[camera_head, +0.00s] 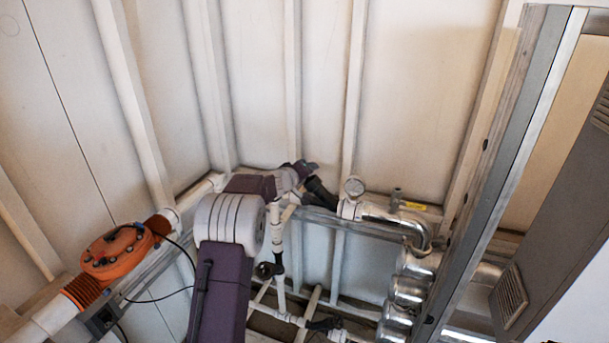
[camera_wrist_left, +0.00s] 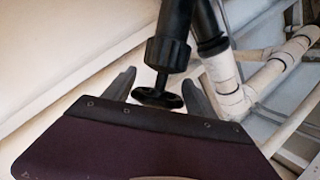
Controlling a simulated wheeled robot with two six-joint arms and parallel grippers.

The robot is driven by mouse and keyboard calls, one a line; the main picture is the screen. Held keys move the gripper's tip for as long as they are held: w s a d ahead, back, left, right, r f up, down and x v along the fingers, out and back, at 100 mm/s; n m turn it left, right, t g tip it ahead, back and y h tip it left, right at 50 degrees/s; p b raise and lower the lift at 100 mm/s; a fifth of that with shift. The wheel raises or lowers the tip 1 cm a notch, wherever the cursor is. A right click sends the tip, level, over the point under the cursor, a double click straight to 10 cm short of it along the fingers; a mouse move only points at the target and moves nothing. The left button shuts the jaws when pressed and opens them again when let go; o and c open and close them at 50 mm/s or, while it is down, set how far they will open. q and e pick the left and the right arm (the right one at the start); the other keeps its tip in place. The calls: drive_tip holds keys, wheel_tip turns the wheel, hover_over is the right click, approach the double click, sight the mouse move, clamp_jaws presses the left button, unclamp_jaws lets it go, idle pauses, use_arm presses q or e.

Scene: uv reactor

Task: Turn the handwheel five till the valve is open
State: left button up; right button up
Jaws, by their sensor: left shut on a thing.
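My left gripper (camera_head: 308,168) reaches up to a black valve (camera_head: 320,192) on the pipework in the head view. In the left wrist view its two fingers (camera_wrist_left: 158,88) stand on either side of a small black handwheel (camera_wrist_left: 158,98) and are shut on it. The handwheel sits at the end of a ribbed black stem (camera_wrist_left: 167,52). In the head view the handwheel is mostly hidden by the gripper. No marking shows how far the valve is open. My right gripper is in neither view.
White pipes (camera_wrist_left: 228,95) run beside the gripper. A grey metal post (camera_head: 500,160) stands at the right.

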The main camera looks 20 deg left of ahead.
use_arm(q)
drive_tip(key=o, duration=1.3)
drive_tip(key=shift+f, duration=0.1)
drive_tip(key=shift+o, duration=0.2)
drive_tip(key=shift+s, duration=0.2)
drive_tip(key=b+v, duration=0.3)
drive_tip(key=v, duration=0.5)
drive_tip(key=shift+s+r, duration=0.2)
drive_tip(key=shift+r, duration=0.05)
